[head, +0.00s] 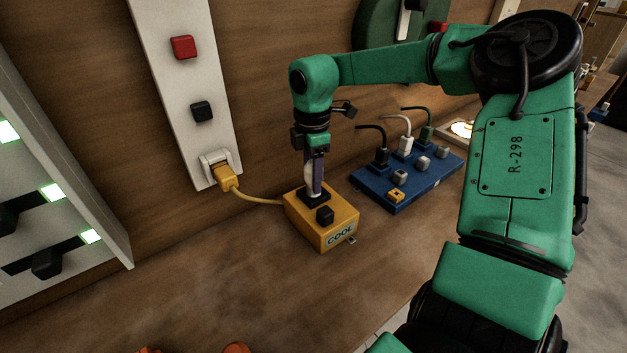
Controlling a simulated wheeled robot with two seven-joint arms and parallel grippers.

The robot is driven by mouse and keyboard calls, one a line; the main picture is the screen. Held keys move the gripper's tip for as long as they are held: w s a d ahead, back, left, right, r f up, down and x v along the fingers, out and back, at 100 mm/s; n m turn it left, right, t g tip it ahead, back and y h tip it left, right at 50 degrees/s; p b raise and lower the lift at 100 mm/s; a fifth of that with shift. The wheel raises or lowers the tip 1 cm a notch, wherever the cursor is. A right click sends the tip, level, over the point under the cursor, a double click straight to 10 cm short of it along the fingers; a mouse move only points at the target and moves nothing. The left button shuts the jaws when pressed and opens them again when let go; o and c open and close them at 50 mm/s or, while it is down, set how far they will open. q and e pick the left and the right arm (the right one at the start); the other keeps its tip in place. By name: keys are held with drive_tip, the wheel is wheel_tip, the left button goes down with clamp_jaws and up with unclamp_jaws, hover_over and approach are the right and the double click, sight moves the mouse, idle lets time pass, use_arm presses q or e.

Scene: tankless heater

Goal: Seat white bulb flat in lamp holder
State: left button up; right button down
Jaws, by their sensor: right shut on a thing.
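My right gripper (315,178) points straight down over the yellow box marked COOL (304,228). It is shut on the white bulb (308,179), which shows only as a pale strip beside a finger. The bulb is upright, and its lower end is at or just above the black lamp holder (314,196) on top of the box. The fingers hide most of the bulb, so I cannot tell whether it sits flat in the holder. My left gripper is not in view.
A yellow cord runs from the box to a yellow plug (226,178) in the white wall panel (180,75). A blue power strip (385,199) with several plugs and switches stands to the right. The wooden surface (230,280) in front is mostly clear.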

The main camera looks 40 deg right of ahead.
drive_tip(key=shift+f+b, duration=0.4)
drive_tip(key=shift+f, duration=0.1)
idle(0.4)
drive_tip(key=shift+c, duration=1.2)
unclamp_jaws()
wheel_tip(320, 180, up, 15)
drive_tip(key=shift+f, duration=0.15)
